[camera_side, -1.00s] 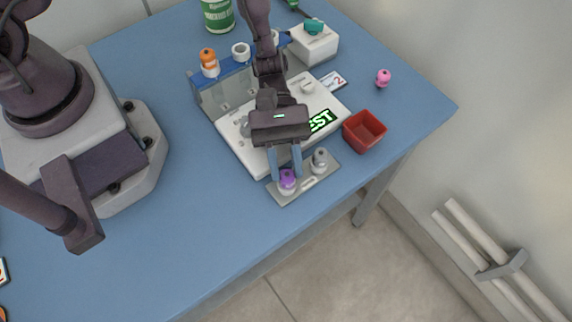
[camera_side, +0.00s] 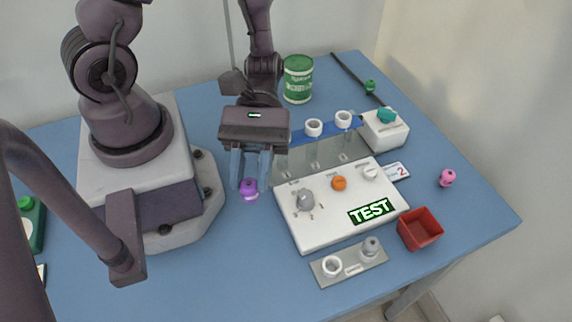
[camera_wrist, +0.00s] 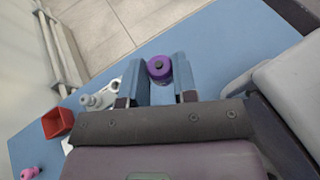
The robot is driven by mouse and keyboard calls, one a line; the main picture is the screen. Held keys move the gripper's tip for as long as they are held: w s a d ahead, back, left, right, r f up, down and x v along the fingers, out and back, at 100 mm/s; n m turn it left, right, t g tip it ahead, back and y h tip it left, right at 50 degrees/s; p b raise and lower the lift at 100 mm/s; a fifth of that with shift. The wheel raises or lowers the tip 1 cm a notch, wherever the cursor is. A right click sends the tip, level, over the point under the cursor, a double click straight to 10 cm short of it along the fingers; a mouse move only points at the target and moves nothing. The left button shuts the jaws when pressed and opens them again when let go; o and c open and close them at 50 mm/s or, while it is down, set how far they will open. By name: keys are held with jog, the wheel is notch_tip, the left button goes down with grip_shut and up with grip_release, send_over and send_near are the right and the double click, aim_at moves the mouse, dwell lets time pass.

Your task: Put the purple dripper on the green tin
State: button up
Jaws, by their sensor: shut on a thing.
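The purple dripper (camera_side: 250,190) is held between the fingertips of my gripper (camera_side: 249,178), above the blue table to the left of the white TEST box. In the wrist view the purple dripper (camera_wrist: 159,69) sits between the two blue fingers (camera_wrist: 160,80). The green tin (camera_side: 298,80) has a pale band and stands upright at the back of the table, behind and to the right of my gripper. The tin is apart from the dripper and is not seen in the wrist view.
The white TEST box (camera_side: 330,222) with knobs lies right of my gripper. Behind it is a rack (camera_side: 325,152) with white rings. A grey plate (camera_side: 350,262), red bin (camera_side: 420,229), white block (camera_side: 385,131) and pink dripper (camera_side: 447,178) are around it.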

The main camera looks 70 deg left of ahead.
jog(key=w+a+r+n+t, duration=0.2)
jog(key=w+a+n+t, duration=0.25)
jog(key=a, duration=0.25)
jog(key=w+a+r+n+t, duration=0.1)
jog(key=w+a+n+t, duration=0.25)
jog(key=a+t, duration=0.35)
jog(key=a+r+n+t+y, duration=0.3)
jog(key=a+n, duration=0.2)
jog(key=a, duration=0.2)
jog(key=a+r+n+t+y, duration=0.3)
jog(key=a+r+n+t, duration=0.15)
jog(key=a, duration=0.25)
send_over(292, 61)
jog(key=shift+n+g, duration=0.25)
jog(key=shift+g, duration=0.05)
jog(key=f, duration=0.9)
jog(key=shift+s+d+f, duration=0.25)
jog(key=shift+s+f, duration=0.05)
jog(key=shift+w+a+f, duration=0.1)
jog(key=shift+w+f, duration=0.1)
jog(key=shift+f, duration=0.15)
jog(key=shift+w+f, duration=0.1)
jog(key=shift+f, duration=1.45)
